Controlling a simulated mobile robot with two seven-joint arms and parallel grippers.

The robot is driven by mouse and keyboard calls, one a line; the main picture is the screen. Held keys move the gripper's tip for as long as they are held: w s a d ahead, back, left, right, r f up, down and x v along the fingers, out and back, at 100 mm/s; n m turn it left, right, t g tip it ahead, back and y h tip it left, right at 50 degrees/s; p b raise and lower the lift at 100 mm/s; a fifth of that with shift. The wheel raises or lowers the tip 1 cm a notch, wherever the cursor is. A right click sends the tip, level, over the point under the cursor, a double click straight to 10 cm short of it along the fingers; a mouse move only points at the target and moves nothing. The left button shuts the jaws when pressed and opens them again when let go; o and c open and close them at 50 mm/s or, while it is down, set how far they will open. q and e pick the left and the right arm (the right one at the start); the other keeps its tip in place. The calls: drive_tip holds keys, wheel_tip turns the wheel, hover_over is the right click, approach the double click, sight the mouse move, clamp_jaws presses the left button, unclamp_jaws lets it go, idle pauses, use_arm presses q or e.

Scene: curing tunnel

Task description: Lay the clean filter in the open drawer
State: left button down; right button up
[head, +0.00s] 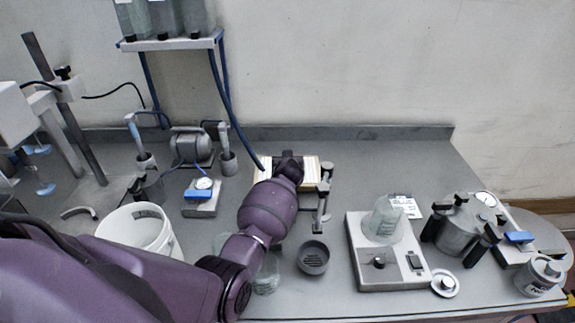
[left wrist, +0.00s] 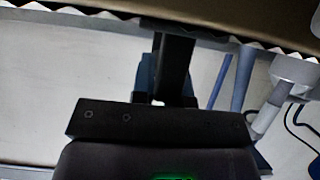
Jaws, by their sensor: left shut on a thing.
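My left gripper (head: 287,166) reaches over the back middle of the bench, at the end of my purple arm. It is shut on a pale, tan-edged filter (head: 310,172), which shows on both sides of the gripper. In the left wrist view the filter (left wrist: 215,18) spans the top with a zigzag pleated edge, and the dark gripper (left wrist: 174,65) meets it. My arm hides part of the filter, and I cannot tell whether it touches anything beneath. I cannot make out an open drawer. My right gripper is not in view.
A dark stand (head: 324,195) is close right of the filter. A dark bowl (head: 313,258) and a white hotplate (head: 363,262) with a beaker (head: 383,220) are nearer. A pump (head: 190,146) stands left, and a white bucket (head: 140,228) is beside my arm.

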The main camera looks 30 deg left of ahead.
use_arm(q)
drive_tip(key=shift+f, duration=0.3)
drive_tip(key=shift+f, duration=0.1)
drive_tip(key=shift+f, duration=0.1)
drive_tip(key=c, duration=1.1)
unclamp_jaws()
